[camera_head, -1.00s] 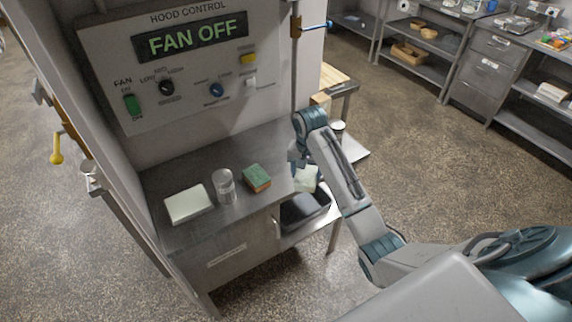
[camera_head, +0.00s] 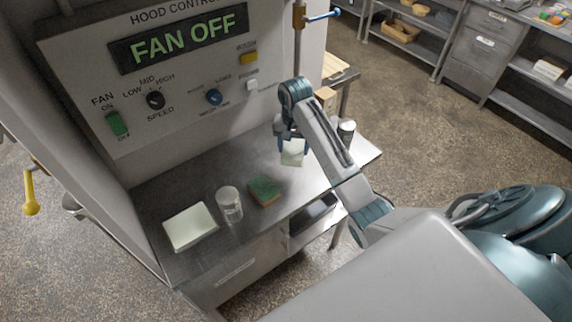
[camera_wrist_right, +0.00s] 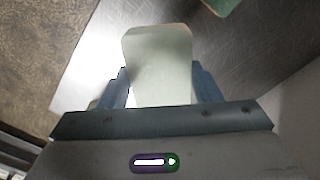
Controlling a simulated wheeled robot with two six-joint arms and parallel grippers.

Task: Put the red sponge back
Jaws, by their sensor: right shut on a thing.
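My right gripper (camera_head: 291,142) is shut on a pale greenish-white block (camera_head: 293,155), held over the right part of the steel counter (camera_head: 300,185). The wrist view shows this pale block (camera_wrist_right: 158,60) between the fingers (camera_wrist_right: 160,85). A sponge with a green top and orange-brown side (camera_head: 264,191) lies on the counter, left of the gripper and apart from it. A green corner (camera_wrist_right: 222,5) shows at the top of the wrist view. I see no all-red sponge. My left gripper is out of view.
A clear glass (camera_head: 229,204) and a white flat slab (camera_head: 189,227) stand left of the sponge. A dark-topped can (camera_head: 346,131) stands behind my right arm. The hood control panel (camera_head: 150,90) rises behind the counter. Bare counter lies right of the sponge.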

